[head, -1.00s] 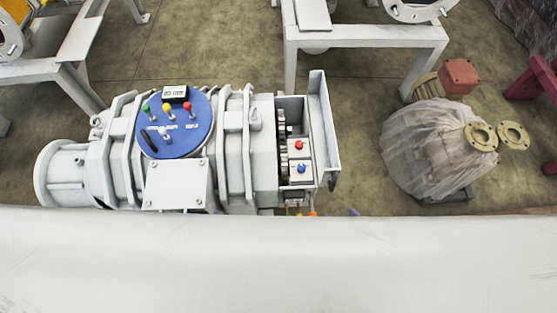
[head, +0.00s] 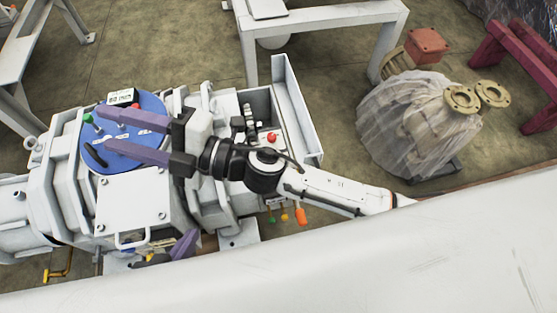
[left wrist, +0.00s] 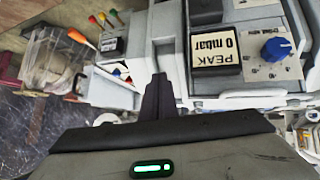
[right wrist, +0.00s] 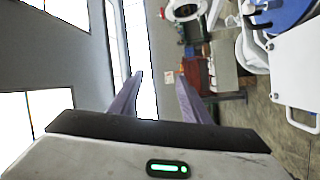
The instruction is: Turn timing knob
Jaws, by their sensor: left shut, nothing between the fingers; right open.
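A blue knob (left wrist: 277,49) on a pale box shows in the left wrist view, with small upside-down lettering beside it. My left gripper (left wrist: 160,78) is shut and empty. Its dark finger tips are left of the knob and apart from it in the picture. My left gripper also shows in the head view (head: 187,245), low by the machine's front side. My right gripper (head: 97,132) is open and empty over the blue round panel (head: 125,165). Its spread fingers show in the right wrist view (right wrist: 158,88).
A PEAK 0 mbar display (left wrist: 215,52) sits beside the knob. A red knob (head: 271,138) shows past my right arm. A white plate with a handle (head: 133,200) covers the machine's front. A plastic-wrapped machine (head: 405,125) stands right, with open floor between.

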